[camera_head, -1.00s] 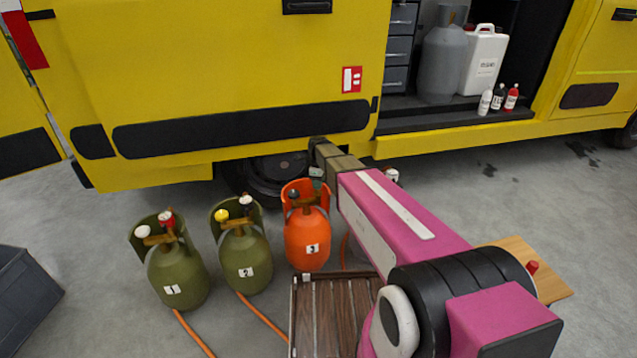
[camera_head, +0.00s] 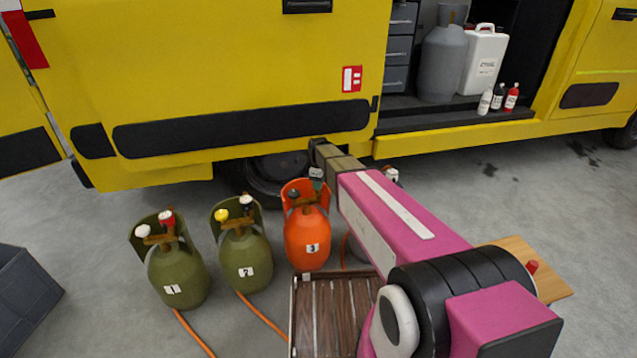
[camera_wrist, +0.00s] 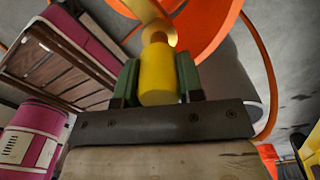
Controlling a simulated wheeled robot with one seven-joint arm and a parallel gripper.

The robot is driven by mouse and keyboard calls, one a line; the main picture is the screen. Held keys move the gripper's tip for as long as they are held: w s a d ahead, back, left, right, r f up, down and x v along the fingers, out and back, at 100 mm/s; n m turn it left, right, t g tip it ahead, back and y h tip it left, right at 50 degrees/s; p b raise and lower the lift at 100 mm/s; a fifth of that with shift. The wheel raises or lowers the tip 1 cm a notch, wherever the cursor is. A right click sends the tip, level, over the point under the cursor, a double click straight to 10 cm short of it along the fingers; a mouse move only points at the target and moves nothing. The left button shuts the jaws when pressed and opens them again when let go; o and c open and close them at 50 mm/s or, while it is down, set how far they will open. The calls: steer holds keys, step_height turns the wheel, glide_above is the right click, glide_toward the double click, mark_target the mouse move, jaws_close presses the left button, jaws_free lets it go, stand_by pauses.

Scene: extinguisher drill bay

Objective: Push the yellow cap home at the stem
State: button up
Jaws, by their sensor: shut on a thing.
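My gripper (camera_wrist: 157,84) is shut on a yellow cap (camera_wrist: 158,76), its green fingers on either side of it. In the wrist view, the cap's far end meets or overlaps the brass stem (camera_wrist: 155,35); I cannot tell how deeply it is seated. An orange collar (camera_wrist: 205,43) curves around behind the stem. In the head view, my gripper (camera_head: 317,178) is small, above the orange cylinder marked 3 (camera_head: 306,234), at its valve. The cap cannot be made out in that view.
Green cylinders 1 (camera_head: 176,272) and 2 (camera_head: 244,257) stand to the left; cylinder 2 carries a yellow knob (camera_head: 221,215). A slatted crate (camera_head: 328,313) is in front. The yellow van (camera_head: 240,70) rises behind. My arm hides part of the floor to the right.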

steer(key=shift+f, duration=1.7)
stand_by(0.8)
steer(key=o, duration=1)
steer(key=shift+o, duration=0.2)
